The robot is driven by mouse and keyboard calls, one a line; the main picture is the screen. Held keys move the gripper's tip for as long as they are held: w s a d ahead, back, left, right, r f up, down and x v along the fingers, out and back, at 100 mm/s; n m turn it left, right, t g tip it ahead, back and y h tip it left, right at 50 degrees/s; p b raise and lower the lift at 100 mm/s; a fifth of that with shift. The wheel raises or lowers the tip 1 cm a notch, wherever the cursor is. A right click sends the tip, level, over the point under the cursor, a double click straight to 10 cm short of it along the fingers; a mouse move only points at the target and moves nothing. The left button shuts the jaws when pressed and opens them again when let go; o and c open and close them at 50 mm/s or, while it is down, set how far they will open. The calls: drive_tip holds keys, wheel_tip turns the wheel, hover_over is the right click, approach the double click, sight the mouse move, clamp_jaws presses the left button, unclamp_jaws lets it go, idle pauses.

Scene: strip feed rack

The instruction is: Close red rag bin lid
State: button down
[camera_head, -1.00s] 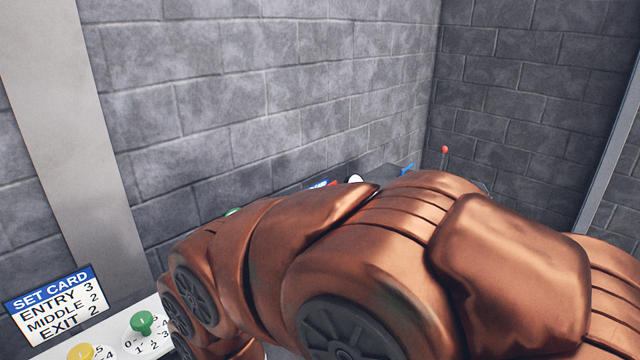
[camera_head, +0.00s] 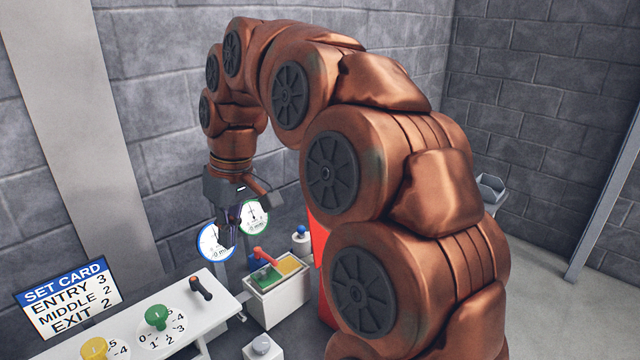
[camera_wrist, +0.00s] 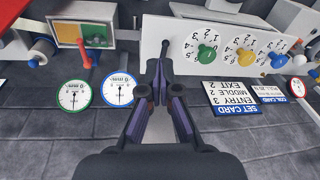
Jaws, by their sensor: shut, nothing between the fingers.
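A red upright body (camera_head: 322,285), which may be the rag bin, shows only as a narrow strip behind my arm in the head view. Its lid cannot be made out. A bit of red (camera_wrist: 12,12) also shows at the top left corner of the wrist view. My gripper (camera_head: 232,238) is shut and empty, pointing down near the two round dials, left of the red body. In the wrist view its fingers (camera_wrist: 157,90) point toward the white panel with knobs.
A white panel (camera_head: 133,327) carries green and yellow knobs and a dark handle (camera_head: 201,288). A box with a red lever (camera_head: 264,256) stands right of it. Round dials (camera_head: 215,242) and a set card (camera_head: 68,296) are nearby. Floor (camera_head: 545,270) at right is clear.

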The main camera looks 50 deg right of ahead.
drive_tip(key=w+d+r+t, duration=0.1)
drive_tip(key=w+d+r, duration=0.15)
drive_tip(key=d, duration=0.45)
drive_tip(key=w+d+r+t, duration=0.1)
drive_tip(key=w+d+r, duration=0.1)
drive_tip(key=w+d, duration=0.3)
drive_tip(key=s+d+r+m+t+h+b, duration=0.1)
drive_tip(key=s+d+r+b, duration=0.1)
drive_tip(key=d, duration=1.5)
wheel_tip(320, 180, down, 9)
drive_tip(key=p, duration=0.4)
drive_tip(key=shift+f+p, duration=0.2)
drive_tip(key=shift+p, duration=0.1)
drive_tip(key=shift+s+a+t+b, duration=0.15)
drive_tip(key=shift+t+b, duration=0.15)
drive_tip(key=shift+b, duration=0.15)
